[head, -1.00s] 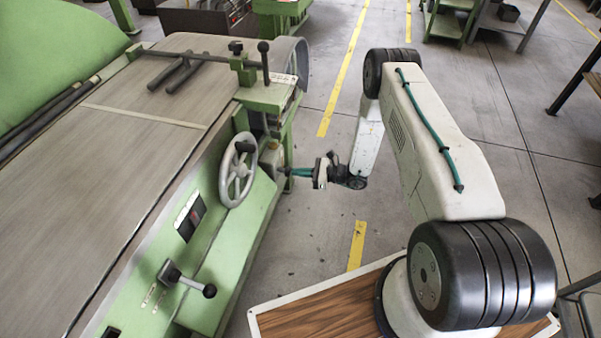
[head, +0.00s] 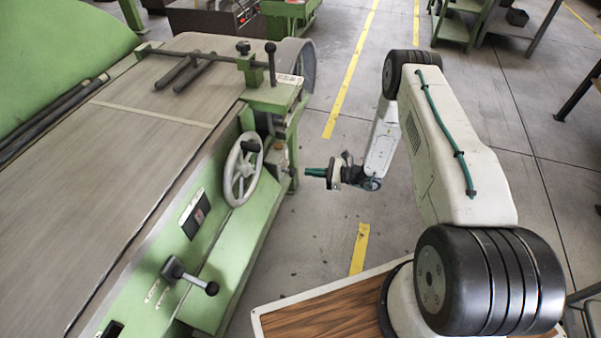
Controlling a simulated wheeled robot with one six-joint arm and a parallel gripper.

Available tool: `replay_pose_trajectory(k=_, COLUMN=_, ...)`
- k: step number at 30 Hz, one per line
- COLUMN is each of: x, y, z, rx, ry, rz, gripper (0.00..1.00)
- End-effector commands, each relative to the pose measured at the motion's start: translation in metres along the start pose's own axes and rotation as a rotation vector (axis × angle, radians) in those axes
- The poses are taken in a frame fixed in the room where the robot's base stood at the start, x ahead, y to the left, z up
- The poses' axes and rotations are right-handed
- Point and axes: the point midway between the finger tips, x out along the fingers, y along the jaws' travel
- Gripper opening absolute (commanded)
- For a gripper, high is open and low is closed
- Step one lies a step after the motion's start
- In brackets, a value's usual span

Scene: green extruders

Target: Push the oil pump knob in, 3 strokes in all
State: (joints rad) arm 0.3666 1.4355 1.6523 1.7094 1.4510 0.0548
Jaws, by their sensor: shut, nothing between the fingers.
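The green machine (head: 232,254) stands on the left. On its end, behind the handwheel, is a small brownish-yellow unit (head: 281,156), which appears to be the oil pump. Its knob is too small to make out clearly. My gripper (head: 307,172), with teal fingers, is shut and empty. It points left at the machine's end at about the height of this unit. A small gap of floor shows between the fingertips and the machine.
A grey handwheel (head: 243,169) and a black lever with a ball end (head: 190,276) stick out from the machine's front. An upright black-knobbed lever (head: 271,63) stands above the unit. Grey floor (head: 330,235) with yellow lines is free between the machine and my base.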

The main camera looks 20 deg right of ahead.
Motion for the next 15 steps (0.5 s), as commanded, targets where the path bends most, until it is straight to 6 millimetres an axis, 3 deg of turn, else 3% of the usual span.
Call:
replay_pose_trajectory(k=1, x=-0.015, y=-0.001, z=0.000, rx=0.001, ry=0.000, rz=-0.006, gripper=0.00)
replay_pose_trajectory(k=6, x=-0.049, y=0.000, z=0.000, rx=0.001, ry=0.000, rz=-0.002, gripper=0.00)
replay_pose_trajectory(k=15, x=-0.080, y=0.001, z=0.000, rx=0.001, ry=0.000, rz=0.002, gripper=0.00)
